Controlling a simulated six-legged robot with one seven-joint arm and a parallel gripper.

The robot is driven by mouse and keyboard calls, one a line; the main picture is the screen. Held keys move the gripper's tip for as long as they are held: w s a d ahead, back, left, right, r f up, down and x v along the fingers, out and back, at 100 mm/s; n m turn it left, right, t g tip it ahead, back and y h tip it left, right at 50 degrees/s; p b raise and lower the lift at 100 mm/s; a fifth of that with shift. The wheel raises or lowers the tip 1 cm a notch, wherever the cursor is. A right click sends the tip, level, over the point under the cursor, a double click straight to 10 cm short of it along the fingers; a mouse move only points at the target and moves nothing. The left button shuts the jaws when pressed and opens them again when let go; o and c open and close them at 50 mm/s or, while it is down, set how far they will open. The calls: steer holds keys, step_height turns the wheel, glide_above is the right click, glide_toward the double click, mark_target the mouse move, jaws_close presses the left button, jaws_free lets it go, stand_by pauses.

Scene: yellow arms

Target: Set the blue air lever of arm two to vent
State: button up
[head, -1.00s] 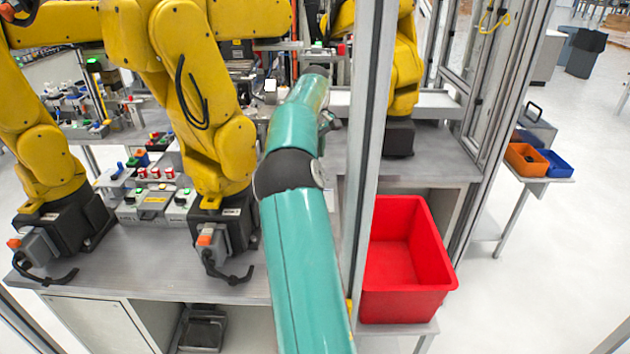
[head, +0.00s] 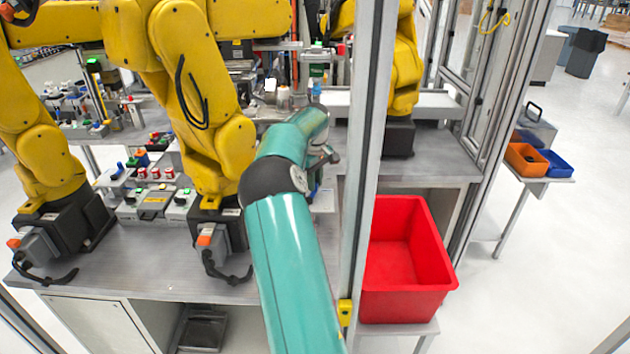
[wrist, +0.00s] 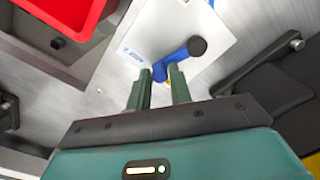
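The blue air lever (wrist: 176,60) shows in the wrist view, mounted on a white plate (wrist: 148,28) with a small printed label. Its handle slants and ends in a dark round knob (wrist: 197,46) at upper right. My gripper (wrist: 160,78) is open, with two green fingers apart and pointing at the lever. The lever's lower end is at the fingertips, seen between and just beyond them; I cannot tell whether they touch. A bit of yellow shows behind the right finger. In the head view my teal arm hides the gripper, and I cannot make out the lever clearly.
Yellow robot arms (head: 190,100) stand on the grey bench left of my arm. A metal post (head: 368,150) rises close on the right. A red bin (head: 405,260) sits below right; its edge also shows in the wrist view (wrist: 70,15). A dark bracket (wrist: 265,92) lies right of the fingers.

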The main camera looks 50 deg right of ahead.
jaws_close()
steer(key=shift+w, duration=0.1)
steer(key=shift+w+a+n, duration=0.25)
steer(key=shift+w+n, duration=0.15)
steer(key=shift+n, duration=0.65)
steer(key=shift+w+a+n, duration=0.25)
steer(key=shift+w+n, duration=0.1)
steer(key=shift+n, duration=0.7)
steer(key=shift+o, duration=2.3)
jaws_free()
